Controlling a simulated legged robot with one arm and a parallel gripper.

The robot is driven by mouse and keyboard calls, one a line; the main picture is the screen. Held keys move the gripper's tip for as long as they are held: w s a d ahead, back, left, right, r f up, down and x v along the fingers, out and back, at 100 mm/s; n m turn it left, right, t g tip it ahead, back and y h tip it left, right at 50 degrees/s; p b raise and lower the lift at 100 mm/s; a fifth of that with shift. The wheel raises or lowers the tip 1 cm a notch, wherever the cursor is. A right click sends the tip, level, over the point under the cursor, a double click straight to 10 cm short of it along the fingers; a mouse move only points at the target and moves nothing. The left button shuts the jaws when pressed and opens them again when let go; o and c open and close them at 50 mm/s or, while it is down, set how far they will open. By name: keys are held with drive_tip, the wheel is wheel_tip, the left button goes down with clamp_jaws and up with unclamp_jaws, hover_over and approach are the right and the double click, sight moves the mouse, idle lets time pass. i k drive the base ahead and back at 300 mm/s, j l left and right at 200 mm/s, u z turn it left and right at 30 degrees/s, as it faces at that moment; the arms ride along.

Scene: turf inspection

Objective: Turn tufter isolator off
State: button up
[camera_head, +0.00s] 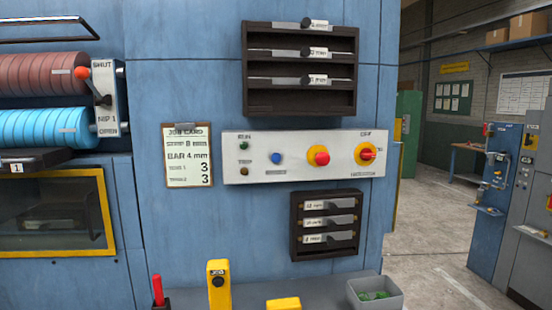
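The isolator (367,153) is a red rotary handle on a round yellow plate at the right end of a pale control panel (300,172). A label that reads like OFF is above it, and small lettering is to its right and below. The handle seems to lie roughly sideways, but it is too small to be sure. A red push button (321,156) on a yellow ring is to its left. A blue button (277,158) and small green and dark indicators are further left. My gripper is not in view.
Dark racks (300,110) (325,248) are above and below the panel. A job card (188,155) hangs left. A yellow upright device (218,285), a red-handled item (158,290) and a grey bin (375,298) stand on the ledge below. Open floor (430,230) is at right.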

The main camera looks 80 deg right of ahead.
sight(367, 154)
drive_tip(key=j+z, duration=0.2)
drive_tip(key=z, duration=2.85)
drive_tip(key=l, duration=0.1)
